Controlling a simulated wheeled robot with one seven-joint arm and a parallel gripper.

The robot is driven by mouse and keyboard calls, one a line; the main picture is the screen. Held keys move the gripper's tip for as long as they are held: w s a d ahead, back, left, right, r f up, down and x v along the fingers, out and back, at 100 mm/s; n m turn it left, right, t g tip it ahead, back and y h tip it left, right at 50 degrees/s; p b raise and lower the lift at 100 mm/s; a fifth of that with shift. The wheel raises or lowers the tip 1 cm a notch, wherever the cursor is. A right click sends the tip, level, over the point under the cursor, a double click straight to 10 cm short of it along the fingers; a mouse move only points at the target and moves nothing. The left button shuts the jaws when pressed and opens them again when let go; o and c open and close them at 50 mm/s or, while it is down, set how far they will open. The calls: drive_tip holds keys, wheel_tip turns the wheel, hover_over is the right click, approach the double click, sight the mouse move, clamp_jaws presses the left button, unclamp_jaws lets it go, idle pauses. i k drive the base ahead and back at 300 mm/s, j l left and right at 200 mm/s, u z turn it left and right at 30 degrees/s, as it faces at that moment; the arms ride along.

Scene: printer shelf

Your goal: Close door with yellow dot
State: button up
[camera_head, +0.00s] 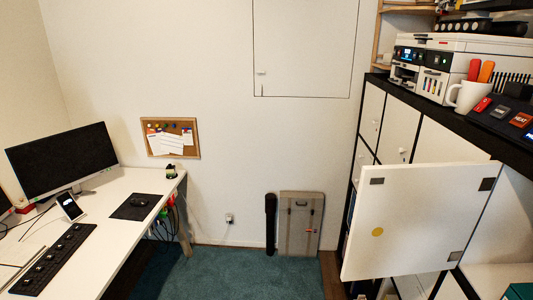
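The white door with the yellow dot (410,215) stands open on the black-framed shelf unit at the right, swung out into the room. The yellow dot (377,232) is on its face near the left edge. Dark square patches mark other corners of the door. The open compartment (500,220) shows white inside, to the right of the door. My gripper and arm do not show in this view.
Printers (455,60), a white mug (468,97) and a dark device stand on the shelf top. Other white doors (400,125) are shut farther back. A desk (100,240) with a monitor (62,160) is at left. Teal carpet (230,275) is clear between. A grey case (299,224) leans on the far wall.

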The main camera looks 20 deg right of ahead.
sight(408, 219)
drive_tip(key=i+z, duration=0.2)
drive_tip(key=z, duration=0.25)
drive_tip(key=i+j+z, duration=0.1)
drive_tip(key=z, duration=0.4)
drive_tip(key=i+j+z, duration=0.2)
drive_tip(key=z, duration=0.25)
drive_tip(key=i+j+z, duration=0.15)
drive_tip(key=z, duration=0.3)
drive_tip(key=j+z, duration=0.3)
drive_tip(key=z, duration=0.15)
drive_tip(key=i+j+z, duration=0.1)
drive_tip(key=j+z, duration=0.2)
drive_tip(key=z, duration=0.2)
drive_tip(key=j+z, duration=0.3)
drive_tip(key=z, duration=0.15)
drive_tip(key=j+u, duration=0.2)
drive_tip(key=j, duration=0.15)
drive_tip(key=i+j+u, duration=0.25)
drive_tip(key=j+u, duration=0.2)
drive_tip(key=j, duration=0.2)
drive_tip(key=i+j+u, duration=0.25)
drive_tip(key=k+j, duration=0.05)
drive_tip(key=k, duration=0.05)
